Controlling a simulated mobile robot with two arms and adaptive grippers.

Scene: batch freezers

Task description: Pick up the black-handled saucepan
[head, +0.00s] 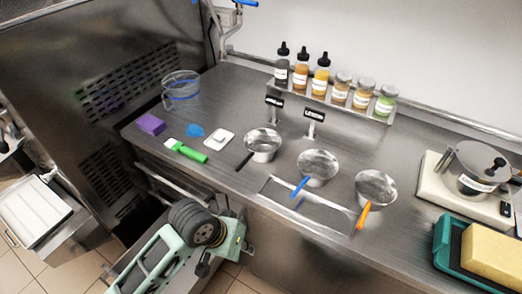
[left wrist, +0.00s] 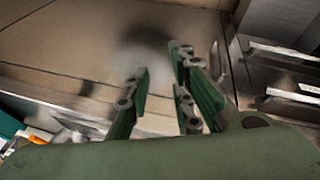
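The black-handled saucepan (head: 263,146) is a small steel pan standing upright on the steel counter in the head view. Its black handle (head: 244,162) points toward the front left. Nothing is touching it. My left arm shows in the head view in front of the counter, below its edge, apart from the pan; its fingers are not clear there. In the left wrist view my left gripper (left wrist: 160,88) has its green fingers apart with nothing between them. The saucepan cannot be made out in that view. My right gripper is in neither view.
A blue-handled pan (head: 318,166) and an orange-handled pan (head: 376,188) stand to the right. A green-handled scraper (head: 188,151), white scale-like square (head: 219,138), purple block (head: 150,124) and clear jug (head: 181,91) are to the left. A bottle rack (head: 340,104) stands behind.

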